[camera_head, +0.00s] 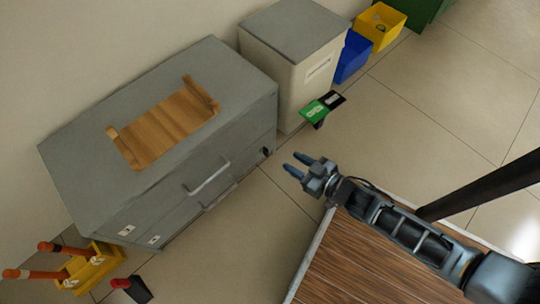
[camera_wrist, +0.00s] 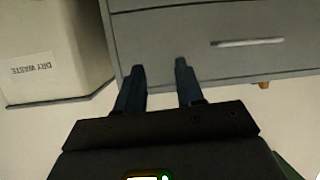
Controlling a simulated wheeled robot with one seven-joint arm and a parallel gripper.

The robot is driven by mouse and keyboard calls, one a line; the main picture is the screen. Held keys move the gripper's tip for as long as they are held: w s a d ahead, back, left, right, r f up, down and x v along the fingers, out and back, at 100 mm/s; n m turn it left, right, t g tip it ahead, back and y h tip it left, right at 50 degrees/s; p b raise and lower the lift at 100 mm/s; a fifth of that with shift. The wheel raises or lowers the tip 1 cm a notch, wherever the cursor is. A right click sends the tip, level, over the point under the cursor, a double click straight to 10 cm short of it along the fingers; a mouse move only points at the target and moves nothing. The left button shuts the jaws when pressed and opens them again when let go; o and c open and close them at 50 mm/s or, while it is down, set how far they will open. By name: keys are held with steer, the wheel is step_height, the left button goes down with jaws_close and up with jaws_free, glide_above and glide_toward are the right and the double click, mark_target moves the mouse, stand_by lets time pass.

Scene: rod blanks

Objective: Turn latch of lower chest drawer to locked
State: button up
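The grey chest (camera_head: 75,190) stands against the wall at left, with an upper drawer handle (camera_head: 207,178) and a lower drawer handle (camera_head: 220,196) on its front. A small dark part (camera_head: 266,152) sits low at the front's right end; I cannot tell whether it is the latch or how it is turned. My gripper (camera_head: 298,165) is open and empty, in front of that end and apart from it. In the wrist view, the open fingers (camera_wrist: 160,68) point at the chest front (camera_wrist: 165,40), where one bar handle (camera_wrist: 247,42) shows. No latch is clear there.
A wooden tray (camera_head: 165,127) lies on the chest. A white bin (camera_head: 295,85), labelled dry waste in the wrist view (camera_wrist: 50,55), stands beside it. A green-and-black object (camera_head: 318,108) is near the bin. A wooden-topped surface (camera_head: 350,265) is under my arm.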

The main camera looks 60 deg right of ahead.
steer(key=m+b, duration=0.1)
steer(key=b, duration=0.5)
glide_toward(268, 153)
steer(key=w, duration=0.1)
steer(key=shift+g, duration=0.4)
steer(key=b+x, duration=0.3)
steer(key=x, duration=0.4)
steer(key=shift+w+d, duration=0.15)
steer(key=shift+w, duration=0.25)
steer(key=shift+h, duration=0.3)
jaws_close()
